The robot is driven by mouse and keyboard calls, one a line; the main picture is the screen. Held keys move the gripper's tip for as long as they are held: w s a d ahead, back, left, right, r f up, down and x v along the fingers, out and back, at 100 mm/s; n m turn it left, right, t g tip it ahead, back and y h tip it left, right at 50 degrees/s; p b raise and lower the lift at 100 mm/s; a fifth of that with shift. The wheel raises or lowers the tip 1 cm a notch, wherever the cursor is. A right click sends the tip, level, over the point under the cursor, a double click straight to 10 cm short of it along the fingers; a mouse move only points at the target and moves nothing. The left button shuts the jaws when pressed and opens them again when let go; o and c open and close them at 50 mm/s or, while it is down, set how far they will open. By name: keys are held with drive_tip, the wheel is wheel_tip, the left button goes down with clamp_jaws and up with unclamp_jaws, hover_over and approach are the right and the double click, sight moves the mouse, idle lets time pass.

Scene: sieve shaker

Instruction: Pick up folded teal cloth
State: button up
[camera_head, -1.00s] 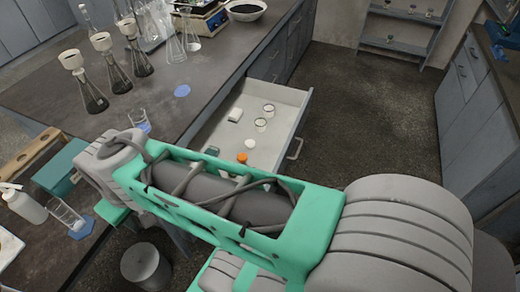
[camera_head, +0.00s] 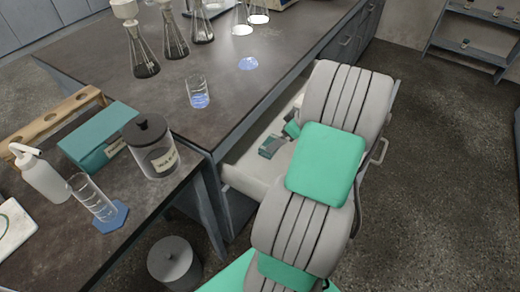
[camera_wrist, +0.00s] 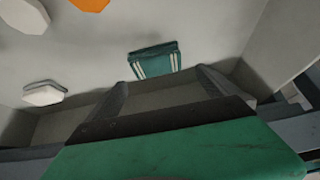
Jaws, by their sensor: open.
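The folded teal cloth (camera_wrist: 154,61) with pale stripes lies on the light floor of an open drawer, at the upper middle of the wrist view. In the head view it shows as a small dark teal piece (camera_head: 270,147) in the drawer, left of my arm. My gripper (camera_wrist: 162,84) is open and empty, its two dark fingers pointing down toward the cloth. In the wrist picture the cloth lies just above and between the fingertips, and apart from them. In the head view my arm hides most of the gripper and much of the drawer.
The open drawer (camera_head: 243,188) has raised walls close around my gripper. A white block (camera_wrist: 42,93), a pale piece (camera_wrist: 24,15) and an orange piece (camera_wrist: 90,4) lie near the cloth. The bench (camera_head: 130,75) carries flasks, a beaker and a labelled jar (camera_head: 150,148).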

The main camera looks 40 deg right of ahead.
sight(263, 153)
drive_tip(key=x, duration=0.5)
drive_tip(key=b+x, duration=0.1)
drive_tip(key=x, duration=0.2)
drive_tip(key=shift+d, duration=0.3)
drive_tip(key=c, duration=1.1)
